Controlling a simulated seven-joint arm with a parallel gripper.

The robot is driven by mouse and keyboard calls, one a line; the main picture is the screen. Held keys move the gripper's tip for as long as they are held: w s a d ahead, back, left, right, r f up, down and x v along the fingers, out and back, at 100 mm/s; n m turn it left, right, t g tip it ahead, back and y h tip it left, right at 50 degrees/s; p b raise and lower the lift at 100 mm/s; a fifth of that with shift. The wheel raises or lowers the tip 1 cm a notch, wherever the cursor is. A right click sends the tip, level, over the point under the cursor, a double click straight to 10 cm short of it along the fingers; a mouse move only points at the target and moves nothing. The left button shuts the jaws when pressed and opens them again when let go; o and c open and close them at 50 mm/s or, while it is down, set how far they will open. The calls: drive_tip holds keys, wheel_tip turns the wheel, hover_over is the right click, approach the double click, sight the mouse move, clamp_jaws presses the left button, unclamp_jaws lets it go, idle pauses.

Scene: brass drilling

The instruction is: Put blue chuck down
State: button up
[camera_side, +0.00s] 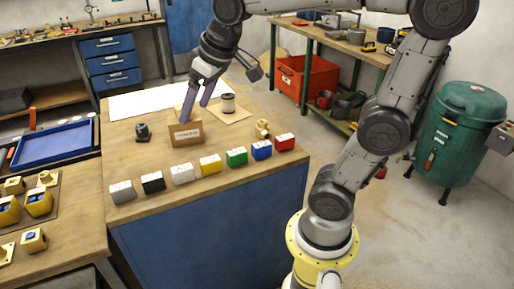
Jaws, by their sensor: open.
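My gripper (196,112) is over the middle of the wooden bench, fingers pointing down and apart. Its purple fingers are just above and behind a small brown labelled box (185,134); I cannot tell whether they touch it. A pale shape shows by the fingers at the box's top, partly hidden. No part is clearly a blue chuck. A small dark grey-blue piece (142,133) stands upright on the bench left of the box, apart from the gripper. A blue block (261,150) sits in the front row, between a green block (236,157) and a red block (284,142).
Grey, black, white and yellow blocks continue the row leftward. A cream cylinder with a dark band (228,103) stands on a tan sheet behind the box. A small brass-coloured piece (262,128) is at right. A blue tray (55,143) lies on the left bench.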

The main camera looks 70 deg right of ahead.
drive_tip(key=s+a+f, duration=0.1)
drive_tip(key=s+f, duration=0.2)
drive_tip(key=s, duration=0.4)
drive_tip(key=s+a+f, duration=0.1)
drive_tip(key=s+f, duration=0.2)
drive_tip(key=s, duration=0.4)
drive_tip(key=shift+s+a+f+n, duration=0.15)
drive_tip(key=shift+a+f+n, duration=0.1)
drive_tip(key=shift+a+n, duration=0.15)
